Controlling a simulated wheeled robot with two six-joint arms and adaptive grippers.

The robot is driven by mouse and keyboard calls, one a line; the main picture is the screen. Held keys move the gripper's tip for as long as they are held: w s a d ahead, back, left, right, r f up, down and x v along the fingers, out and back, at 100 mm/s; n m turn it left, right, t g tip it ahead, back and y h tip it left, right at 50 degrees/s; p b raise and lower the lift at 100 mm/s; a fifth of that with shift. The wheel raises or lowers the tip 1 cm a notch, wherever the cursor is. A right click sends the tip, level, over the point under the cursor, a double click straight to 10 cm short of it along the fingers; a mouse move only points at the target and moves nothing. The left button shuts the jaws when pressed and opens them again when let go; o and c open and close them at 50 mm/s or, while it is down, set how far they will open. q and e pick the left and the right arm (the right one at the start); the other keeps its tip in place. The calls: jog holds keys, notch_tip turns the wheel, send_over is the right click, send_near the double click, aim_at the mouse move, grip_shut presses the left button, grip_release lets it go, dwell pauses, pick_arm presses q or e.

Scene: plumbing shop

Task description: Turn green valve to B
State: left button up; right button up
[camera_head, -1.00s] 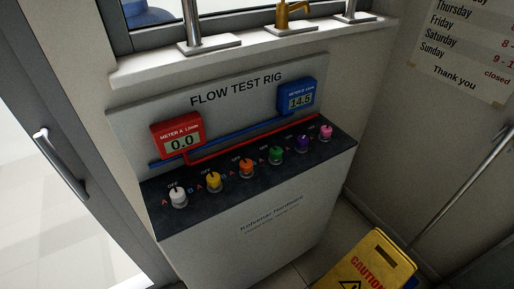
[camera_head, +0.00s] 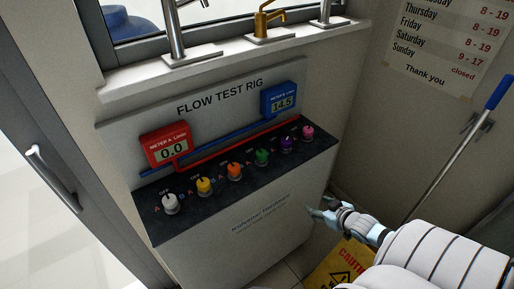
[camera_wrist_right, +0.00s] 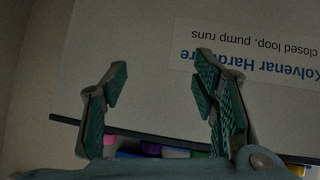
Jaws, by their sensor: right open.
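The green valve (camera_head: 262,157) is a round knob on the dark top of the flow test rig, between the orange and purple valves. Its pointer direction is too small to tell. The red meter A (camera_head: 167,148) reads 0.0 and the blue meter B (camera_head: 284,100) reads 14.5. My right gripper (camera_head: 311,213) is open and empty, in front of the rig's front panel, below and right of the green valve and apart from it. In the right wrist view, its open fingers (camera_wrist_right: 158,85) face the lettered panel (camera_wrist_right: 245,55). My left gripper is not in view.
White (camera_head: 170,204), yellow (camera_head: 204,187), orange (camera_head: 234,171), purple (camera_head: 287,145) and pink (camera_head: 308,133) valves share the row. Taps stand on the sill above the rig.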

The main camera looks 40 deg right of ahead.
jog(key=w+a+r+n+t+y, duration=0.1)
jog(key=w+r, duration=0.2)
jog(key=r, duration=0.2)
jog(key=w+a+r+t+y, duration=0.1)
jog(key=w+r, duration=0.2)
jog(key=r, duration=0.2)
jog(key=n+t+y, duration=0.1)
jog(key=y, duration=0.1)
send_near(262, 153)
jog(key=s+d, duration=0.1)
jog(key=s, duration=0.2)
jog(key=b+x, duration=0.7)
jog(key=b, duration=0.4)
jog(key=shift+a+f+b, duration=0.1)
jog(key=shift+b, duration=0.3)
jog(key=x, duration=0.3)
jog(key=r+b+x, duration=0.1)
jog(key=x, duration=0.2)
jog(key=shift+w+a, duration=0.25)
jog(key=shift+w, duration=0.15)
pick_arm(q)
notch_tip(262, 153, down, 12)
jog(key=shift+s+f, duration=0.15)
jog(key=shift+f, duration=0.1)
pick_arm(e)
jog(key=shift+r, duration=0.1)
